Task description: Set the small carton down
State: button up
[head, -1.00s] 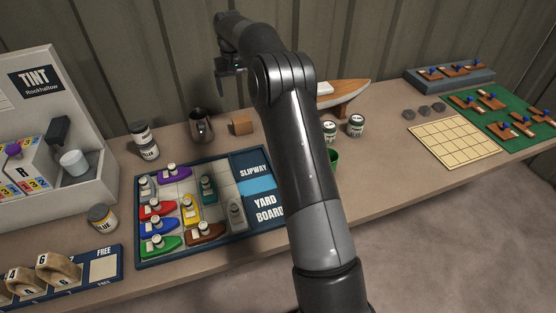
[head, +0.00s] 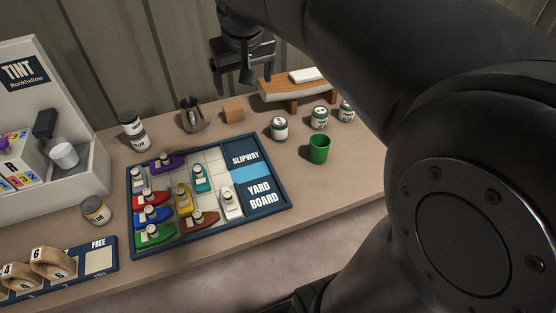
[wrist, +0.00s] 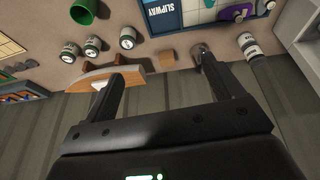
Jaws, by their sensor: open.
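The small carton (head: 233,110), a plain brown box, sits on the bench near the back wall, just right of the metal jug (head: 192,115). My gripper (head: 246,82) is open and empty, in the air above and behind the carton in the head view. In the wrist view, the carton (wrist: 167,54) shows beyond the gap between the spread fingers (wrist: 163,62), apart from both. No carton is between the jaws.
A model boat hull (head: 293,88) on a wooden stand is right of the carton. Several paint tins (head: 279,128) and a green cup (head: 319,149) stand in front of it. The yard board (head: 262,215) with toy boats lies front left. Bare bench lies between board and carton.

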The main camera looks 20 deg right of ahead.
jog(key=s+f+t, duration=0.1)
jog(key=s+f, duration=0.2)
jog(key=s, duration=0.6)
jog(key=s+f, duration=0.4)
jog(key=s, duration=0.5)
jog(key=shift+s+f+t, duration=0.2)
jog(key=shift+s+t, duration=0.1)
jog(key=shift+t, duration=0.1)
jog(key=shift+d, duration=0.1)
